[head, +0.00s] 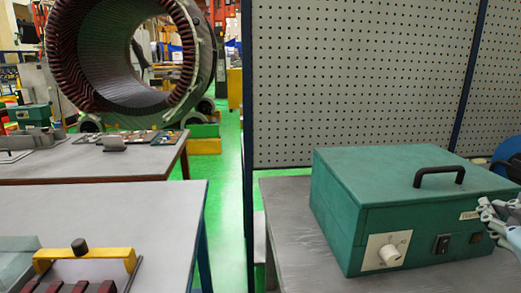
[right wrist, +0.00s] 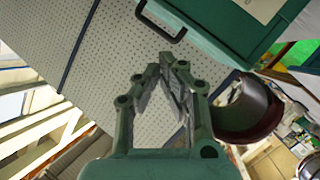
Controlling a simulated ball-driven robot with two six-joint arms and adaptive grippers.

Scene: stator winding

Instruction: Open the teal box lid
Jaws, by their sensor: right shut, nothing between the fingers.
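The teal box (head: 335,215) stands on a grey table at the right of the head view. Its lid (head: 375,165) is down, with a black handle (head: 440,172) on top. The front has a white dial, a switch and a small label. My right gripper (head: 485,209) is at the right edge, by the box's front right corner, mostly cut off. In the right wrist view its fingers (right wrist: 174,65) are together and empty. The box (right wrist: 235,25) and its handle (right wrist: 162,24) show above them, apart from the fingertips in the picture. My left gripper is not in view.
The grey table (head: 290,225) has free room left of the box. A perforated panel (head: 350,80) stands behind it. A second table (head: 170,215) at the left holds a yellow-handled tool (head: 80,255). A large stator ring (head: 190,60) stands far back.

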